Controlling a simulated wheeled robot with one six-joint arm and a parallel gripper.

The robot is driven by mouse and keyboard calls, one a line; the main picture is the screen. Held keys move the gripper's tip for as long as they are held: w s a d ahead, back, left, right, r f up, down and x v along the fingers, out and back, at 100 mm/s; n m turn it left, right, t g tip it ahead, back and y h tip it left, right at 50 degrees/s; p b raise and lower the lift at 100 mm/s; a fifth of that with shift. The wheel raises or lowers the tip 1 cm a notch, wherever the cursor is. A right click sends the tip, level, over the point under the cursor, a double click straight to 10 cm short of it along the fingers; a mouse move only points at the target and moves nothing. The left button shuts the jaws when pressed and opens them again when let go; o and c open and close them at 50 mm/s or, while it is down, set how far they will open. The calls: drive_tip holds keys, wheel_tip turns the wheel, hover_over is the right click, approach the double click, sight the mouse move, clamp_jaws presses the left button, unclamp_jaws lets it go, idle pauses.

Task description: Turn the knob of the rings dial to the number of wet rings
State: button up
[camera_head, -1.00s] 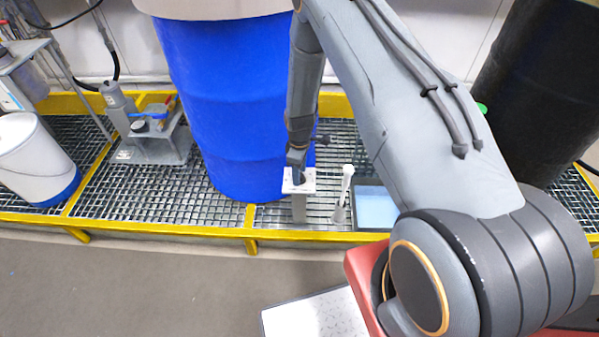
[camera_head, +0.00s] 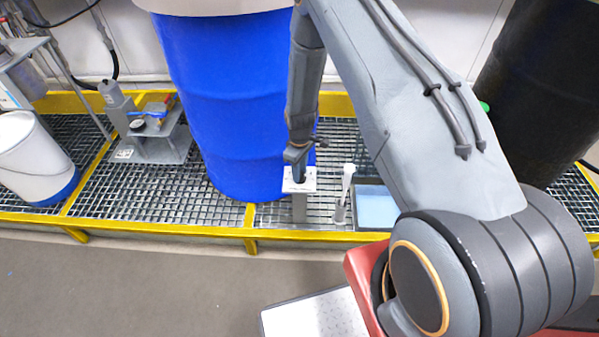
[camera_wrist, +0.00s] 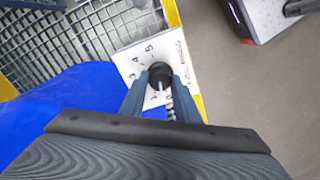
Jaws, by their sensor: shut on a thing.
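The rings dial is a white plate (camera_wrist: 140,54) with dark numerals, among them 3, 4 and 5, around a black knob (camera_wrist: 160,73). In the head view, the plate (camera_head: 309,184) sits on a short grey post in front of the blue drum. My gripper (camera_wrist: 160,84) has one finger on each side of the knob and is shut on it. The fingers and wrist hide part of the plate's near side. A pale mark shows at the knob's near edge, but I cannot tell which numeral it points to. In the head view, my gripper (camera_head: 298,174) is over the plate.
The blue drum (camera_head: 225,110) stands right behind the dial. A white-topped upright rod (camera_head: 345,190) and a pale blue tray (camera_head: 377,207) are to its right. A grey stand (camera_head: 155,146) is further left.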

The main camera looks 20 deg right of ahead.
drive_tip(key=m+b, duration=0.1)
drive_tip(key=m, duration=0.4)
drive_tip(key=shift+m+b, duration=0.3)
drive_tip(key=shift+b, duration=0.05)
drive_tip(key=m+b, duration=0.1)
drive_tip(key=m, duration=0.4)
drive_tip(key=shift+s+m, duration=0.1)
drive_tip(key=shift+m, duration=0.2)
drive_tip(key=o, duration=1.1)
drive_tip(key=shift+c, duration=0.2)
drive_tip(key=shift+r, duration=0.65)
drive_tip(key=shift+r+b, duration=0.55)
drive_tip(key=shift+r, duration=2.7)
